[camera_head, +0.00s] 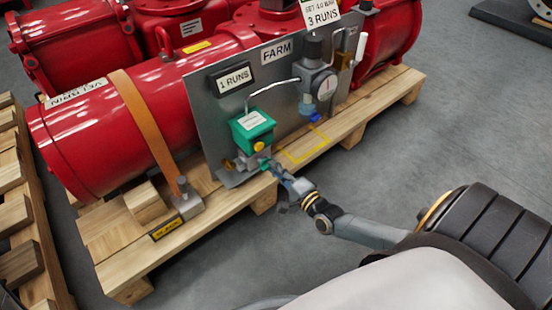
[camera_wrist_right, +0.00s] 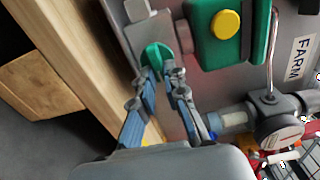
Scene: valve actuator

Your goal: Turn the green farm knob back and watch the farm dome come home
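The green farm knob (camera_wrist_right: 155,58) sits on the grey valve block below the green box (camera_head: 252,131) on the FARM panel. In the head view it is a small green bit (camera_head: 265,163) at my right gripper's tips. A round yellow dome (camera_wrist_right: 226,24) stands on the green box and also shows in the head view (camera_head: 259,145). My right gripper (camera_wrist_right: 161,72) has its two blue-grey fingers drawn together at the tips, with the knob between them. The fingertips cover part of the knob. My left gripper is in neither view.
The grey panel (camera_head: 211,119) bears 1 RUNS and FARM labels and a gauge (camera_head: 325,86) to the right. A red cylinder (camera_head: 95,125) lies behind it on a wooden pallet (camera_head: 165,240). Grey floor (camera_head: 430,130) to the right is clear.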

